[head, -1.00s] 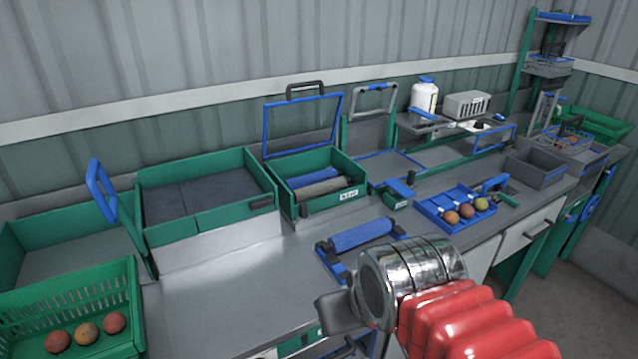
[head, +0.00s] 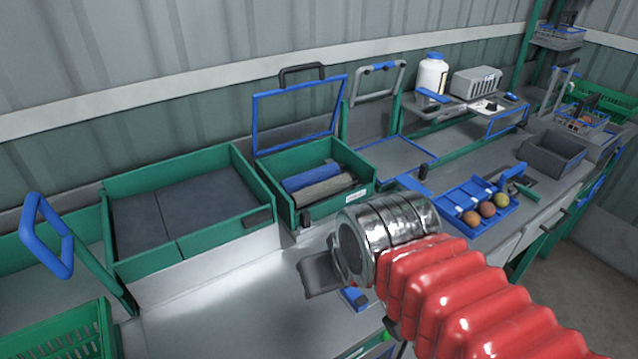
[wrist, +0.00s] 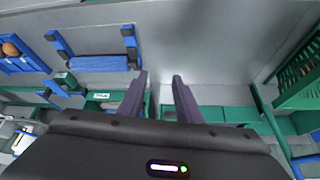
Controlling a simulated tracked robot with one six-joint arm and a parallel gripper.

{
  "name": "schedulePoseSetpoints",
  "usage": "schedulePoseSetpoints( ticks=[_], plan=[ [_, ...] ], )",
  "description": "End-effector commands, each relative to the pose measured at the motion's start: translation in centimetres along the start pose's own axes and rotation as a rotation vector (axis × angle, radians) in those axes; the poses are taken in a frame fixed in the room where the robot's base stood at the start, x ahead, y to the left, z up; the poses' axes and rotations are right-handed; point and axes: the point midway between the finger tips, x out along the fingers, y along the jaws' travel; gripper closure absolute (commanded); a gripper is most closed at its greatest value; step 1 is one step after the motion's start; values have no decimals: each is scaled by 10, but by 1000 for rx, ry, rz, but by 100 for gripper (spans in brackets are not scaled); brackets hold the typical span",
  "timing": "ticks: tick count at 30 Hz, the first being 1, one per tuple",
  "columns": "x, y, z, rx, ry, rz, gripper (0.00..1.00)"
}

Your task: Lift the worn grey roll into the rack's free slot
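The worn grey roll (head: 327,190) lies in a green box (head: 289,213) with a white label and a raised blue-framed lid, in front of a blue roll (head: 310,177). In the wrist view another blue roll (wrist: 98,63) lies across a blue stand (wrist: 129,32) on the bench, whose other pair of holders looks bare. In the head view my arm hides most of this stand. My gripper (wrist: 158,76) has its two dark fingers apart with nothing between them. It is above the bench, in front of the box and apart from both rolls.
A green tray with dark pads (head: 265,222) stands left of the box. A blue tray with several round fruits (head: 516,209) and a grey bin (head: 522,156) are to the right. A blue upright handle (head: 30,212) stands at far left. The bench front (head: 200,318) is clear.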

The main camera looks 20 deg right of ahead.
Motion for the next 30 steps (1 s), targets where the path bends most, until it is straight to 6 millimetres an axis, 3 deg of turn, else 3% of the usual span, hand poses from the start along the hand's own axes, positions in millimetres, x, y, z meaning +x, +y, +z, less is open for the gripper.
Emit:
schedulePoseSetpoints(
  ticks=[13, 20, 23, 30],
  plan=[
    [0, 0, 0, 0, 0, 0, 69],
    [-3, 1, -8, 19, -7, 2, 56],
    [-5, 1, -21, 52, -21, 4, 56],
    [-12, 7, -72, 191, -71, 20, 56]
  ],
)
